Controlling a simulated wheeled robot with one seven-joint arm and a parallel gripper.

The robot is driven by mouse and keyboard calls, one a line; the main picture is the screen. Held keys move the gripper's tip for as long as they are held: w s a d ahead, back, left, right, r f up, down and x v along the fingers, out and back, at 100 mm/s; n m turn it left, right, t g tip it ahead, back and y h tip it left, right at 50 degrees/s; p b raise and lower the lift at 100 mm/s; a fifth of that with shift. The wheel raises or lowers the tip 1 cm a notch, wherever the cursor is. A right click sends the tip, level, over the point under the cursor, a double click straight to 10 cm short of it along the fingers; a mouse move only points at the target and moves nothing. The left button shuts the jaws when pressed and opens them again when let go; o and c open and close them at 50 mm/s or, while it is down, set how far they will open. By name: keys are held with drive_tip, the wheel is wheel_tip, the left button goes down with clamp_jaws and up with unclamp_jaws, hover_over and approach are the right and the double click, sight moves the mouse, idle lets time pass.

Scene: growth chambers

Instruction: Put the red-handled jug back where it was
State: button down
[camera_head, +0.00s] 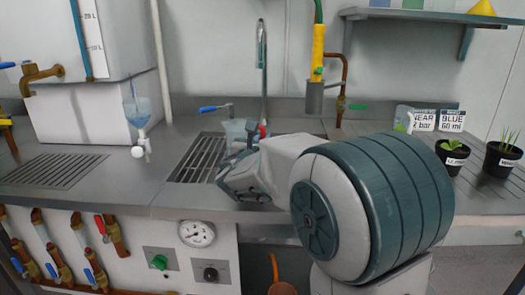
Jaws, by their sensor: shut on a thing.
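The red-handled jug (236,128) is a small clear, bluish vessel over the drain grating at the sink, below the tall tap. Its red handle shows at its right side. My gripper (256,141) is at the handle side of the jug and shut on it. The gripper and wrist hide the jug's lower part and the fingertips. I cannot tell whether the jug touches the grating or hangs just above it.
The tall tap (262,60) rises behind the jug, with a blue-levered valve (215,108) to its left. Signs (452,121) and potted plants (453,156) stand at right. A drain grating (52,170) lies clear at left.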

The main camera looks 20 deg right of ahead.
drive_tip(key=shift+f, duration=1.2)
drive_tip(key=shift+f+b, duration=0.2)
drive_tip(key=shift+b, duration=0.2)
drive_tip(key=c, duration=1.5)
unclamp_jaws()
drive_tip(key=shift+r, duration=0.15)
drive_tip(key=shift+s+a, duration=0.15)
drive_tip(key=shift+s, duration=0.05)
drive_tip(key=p+v, duration=0.1)
drive_tip(key=v, duration=1)
drive_tip(key=shift+s+a+r+p, duration=0.1)
drive_tip(key=shift+s+p, duration=0.2)
